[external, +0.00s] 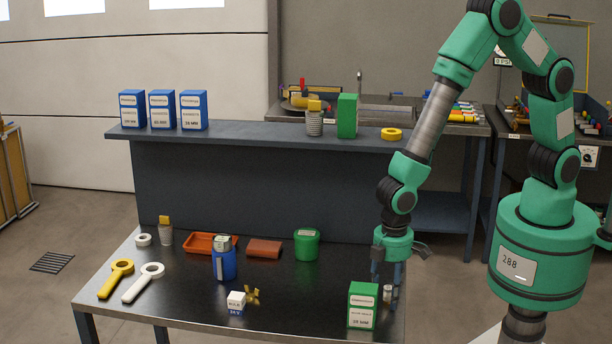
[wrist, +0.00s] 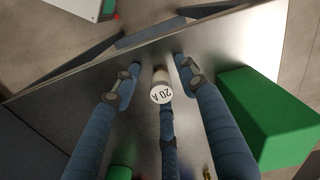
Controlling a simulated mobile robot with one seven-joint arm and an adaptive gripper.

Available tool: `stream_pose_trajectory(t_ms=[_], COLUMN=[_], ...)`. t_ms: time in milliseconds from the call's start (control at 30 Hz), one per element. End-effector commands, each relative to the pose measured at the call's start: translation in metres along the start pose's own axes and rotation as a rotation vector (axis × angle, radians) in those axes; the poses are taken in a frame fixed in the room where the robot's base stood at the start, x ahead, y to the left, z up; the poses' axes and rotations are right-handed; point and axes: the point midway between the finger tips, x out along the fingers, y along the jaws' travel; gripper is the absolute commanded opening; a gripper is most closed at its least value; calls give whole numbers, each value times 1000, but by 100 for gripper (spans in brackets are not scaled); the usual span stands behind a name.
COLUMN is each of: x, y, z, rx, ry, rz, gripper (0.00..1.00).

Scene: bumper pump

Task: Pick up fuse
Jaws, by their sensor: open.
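The fuse is a small white and grey cylinder marked "20 A" in the wrist view (wrist: 161,88). It stands near the right edge of the dark table, and in the external view it shows small (external: 388,293) beside the green box. My gripper (external: 386,277) points straight down over it. In the wrist view my gripper's blue fingers (wrist: 158,88) are spread, with the fuse between them. The fingers look apart from the fuse, though the exact gap and height are hard to tell.
A green box (external: 362,306) stands close to the left of the fuse; it shows at right in the wrist view (wrist: 265,115). A blue canister (external: 224,262), white bulb box (external: 236,301), green pot (external: 307,245) and orange tray (external: 205,243) stand farther left. A raised shelf (external: 250,133) runs behind.

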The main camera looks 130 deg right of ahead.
Motion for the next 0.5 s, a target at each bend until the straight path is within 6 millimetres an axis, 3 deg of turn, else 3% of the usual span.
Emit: stream_pose_trajectory(t_ms=[467, 500], x=[0, 0], y=[0, 0], z=[0, 0], rx=[0, 0], ry=[0, 0], rz=[0, 0], gripper=[42, 36])
